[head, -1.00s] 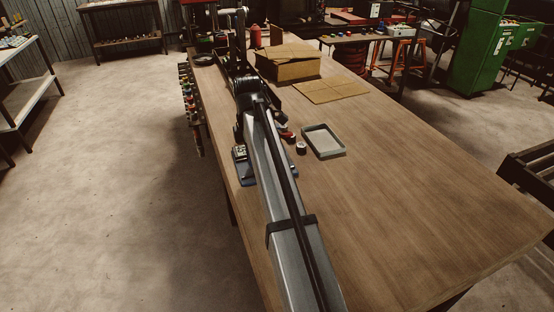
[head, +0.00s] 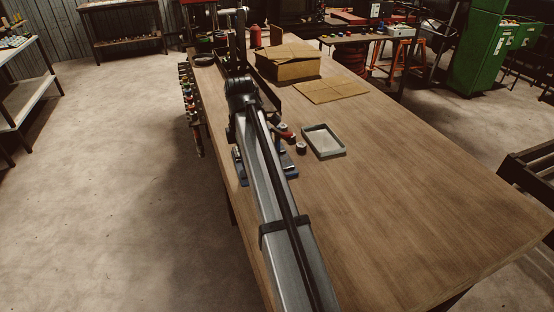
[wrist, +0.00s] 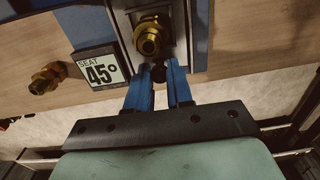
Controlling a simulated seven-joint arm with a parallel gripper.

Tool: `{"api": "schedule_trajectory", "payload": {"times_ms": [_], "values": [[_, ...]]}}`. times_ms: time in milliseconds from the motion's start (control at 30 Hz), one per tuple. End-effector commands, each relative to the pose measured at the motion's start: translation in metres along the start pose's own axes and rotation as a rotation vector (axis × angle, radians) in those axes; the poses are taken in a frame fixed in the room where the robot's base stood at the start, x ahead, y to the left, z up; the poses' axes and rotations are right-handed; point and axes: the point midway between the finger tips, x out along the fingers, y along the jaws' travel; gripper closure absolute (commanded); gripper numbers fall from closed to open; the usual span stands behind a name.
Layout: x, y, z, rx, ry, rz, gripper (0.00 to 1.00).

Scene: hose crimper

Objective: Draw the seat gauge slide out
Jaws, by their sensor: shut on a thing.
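In the wrist view my gripper (wrist: 158,88) has two blue fingers closed on a small dark knob (wrist: 158,73). The knob sits at the near end of a grey metal slide (wrist: 177,50), which I take to be the seat gauge slide. A brass fitting (wrist: 149,40) stands on the slide, just beyond the fingertips. A "SEAT 45°" label (wrist: 101,70) is left of the slide. Blue body parts (wrist: 200,35) flank the slide. In the head view my arm hides the gripper and most of the blue device (head: 289,168).
Another brass fitting (wrist: 47,78) lies left of the label. In the head view a shallow tray (head: 343,153) is right of my arm, with a cardboard box (head: 287,68) and flat cardboard (head: 330,92) behind. The table (head: 430,200) is clear on the right.

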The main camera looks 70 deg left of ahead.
Motion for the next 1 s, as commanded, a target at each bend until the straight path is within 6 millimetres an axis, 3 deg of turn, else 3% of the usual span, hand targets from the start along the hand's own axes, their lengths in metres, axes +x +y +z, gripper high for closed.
{"api": "schedule_trajectory", "payload": {"times_ms": [1000], "values": [[0.000,0.000,-0.017,-0.001,0.000,0.001,1.00]]}}
